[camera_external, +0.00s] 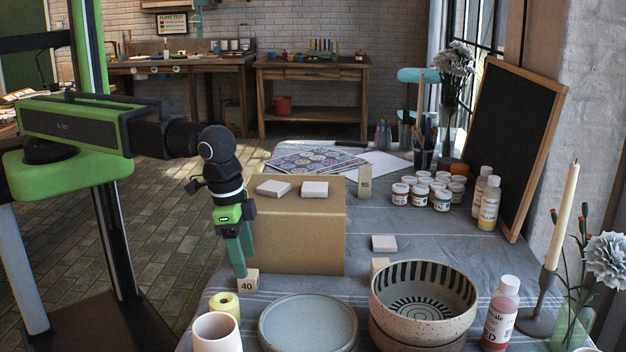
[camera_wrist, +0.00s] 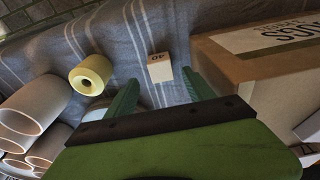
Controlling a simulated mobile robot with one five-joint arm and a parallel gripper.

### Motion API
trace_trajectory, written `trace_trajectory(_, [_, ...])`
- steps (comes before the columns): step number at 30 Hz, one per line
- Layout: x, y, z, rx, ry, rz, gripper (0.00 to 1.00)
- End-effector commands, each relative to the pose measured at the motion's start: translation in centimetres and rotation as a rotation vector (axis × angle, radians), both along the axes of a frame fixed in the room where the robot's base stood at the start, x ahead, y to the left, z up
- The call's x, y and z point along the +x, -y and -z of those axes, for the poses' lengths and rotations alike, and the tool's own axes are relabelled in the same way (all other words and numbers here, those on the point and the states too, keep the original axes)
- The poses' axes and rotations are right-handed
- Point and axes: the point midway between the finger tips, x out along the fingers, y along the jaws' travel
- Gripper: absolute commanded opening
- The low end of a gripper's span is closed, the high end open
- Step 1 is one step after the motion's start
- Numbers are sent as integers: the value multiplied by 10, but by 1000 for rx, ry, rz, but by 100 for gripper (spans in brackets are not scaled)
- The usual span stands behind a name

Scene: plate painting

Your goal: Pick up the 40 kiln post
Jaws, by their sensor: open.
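The 40 kiln post (camera_external: 246,281) is a small pale block marked "40". It stands on the grey striped cloth at the left front corner of the cardboard box. In the wrist view the post (camera_wrist: 160,68) shows just beyond the fingertips, between their lines. My gripper (camera_external: 242,270) points down with its green fingers at the post, in front of the box's left side. In the wrist view my gripper (camera_wrist: 158,85) is open, one finger on each side, with nothing between them. I cannot tell whether a fingertip touches the post.
The cardboard box (camera_external: 300,240) stands close on the right. A yellow roll (camera_external: 225,305), a white cup (camera_external: 216,334) and a shallow plate (camera_external: 308,322) are in front. A post marked "95" (camera_external: 365,183) stands behind. Striped bowls (camera_external: 424,295) are at the right.

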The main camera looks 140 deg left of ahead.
Motion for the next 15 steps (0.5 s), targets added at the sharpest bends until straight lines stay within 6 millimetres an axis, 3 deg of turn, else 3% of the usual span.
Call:
trace_trajectory(9, [2,-5,52,-1,1,1,62])
trace_trajectory(15, [2,-6,49,-1,1,1,62])
